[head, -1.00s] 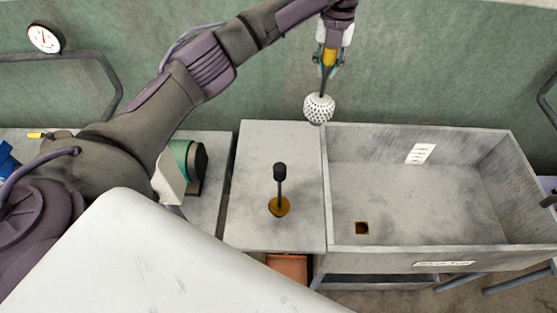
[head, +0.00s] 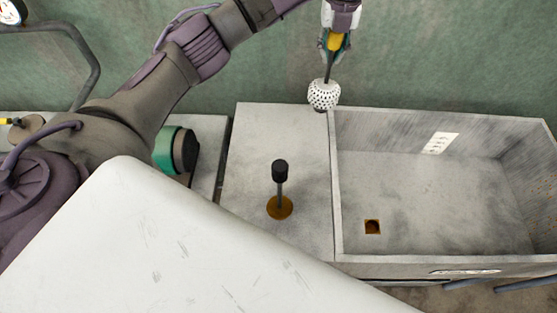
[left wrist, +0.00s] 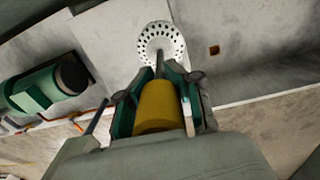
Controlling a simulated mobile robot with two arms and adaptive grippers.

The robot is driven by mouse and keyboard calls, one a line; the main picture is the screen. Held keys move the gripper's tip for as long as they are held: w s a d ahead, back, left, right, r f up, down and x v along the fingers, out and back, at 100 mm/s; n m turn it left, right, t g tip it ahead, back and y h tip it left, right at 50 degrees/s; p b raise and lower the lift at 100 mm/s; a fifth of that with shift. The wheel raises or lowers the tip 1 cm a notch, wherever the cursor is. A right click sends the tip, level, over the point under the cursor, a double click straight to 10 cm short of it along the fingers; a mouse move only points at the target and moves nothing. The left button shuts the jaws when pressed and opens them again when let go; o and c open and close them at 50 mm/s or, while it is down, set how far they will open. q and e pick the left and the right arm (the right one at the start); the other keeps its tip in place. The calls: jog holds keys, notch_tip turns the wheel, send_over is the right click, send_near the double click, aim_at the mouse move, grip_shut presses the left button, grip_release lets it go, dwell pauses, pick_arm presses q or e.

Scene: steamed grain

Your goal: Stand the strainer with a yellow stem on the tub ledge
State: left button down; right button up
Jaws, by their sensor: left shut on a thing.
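The strainer (head: 324,95) is a white perforated bulb on a dark rod with a yellow stem (head: 334,42). My left gripper (head: 333,50) is shut on the yellow stem, and the strainer hangs bulb down. In the head view the bulb appears near the back left corner of the tub. The left wrist view shows the bulb (left wrist: 161,42) beyond the fingers and the yellow stem (left wrist: 158,105) between them. The tub ledge (head: 250,140) is the flat grey top left of the tub (head: 440,195). I cannot tell whether the bulb touches it. My right gripper is not in view.
A black-topped plunger-like thing (head: 280,172) with an amber base stands on the ledge. The tub has a square drain hole (head: 372,227) and a white label (head: 440,143). A green and black cylinder (head: 176,150) is at left. The green wall (head: 440,60) stands behind.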

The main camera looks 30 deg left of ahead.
pick_arm(q)
jog(key=s+d+n, duration=0.1)
jog(key=s+n, duration=0.1)
jog(key=s, duration=0.3)
jog(key=a+f+p, duration=0.6)
jog(key=a+f, duration=0.4)
jog(key=a, duration=0.1)
jog(key=shift+s+f+n, duration=0.15)
jog(key=shift+f+n, duration=0.25)
jog(key=c, duration=0.8)
grip_release()
jog(key=shift+f, duration=0.15)
jog(key=shift+o, duration=0.2)
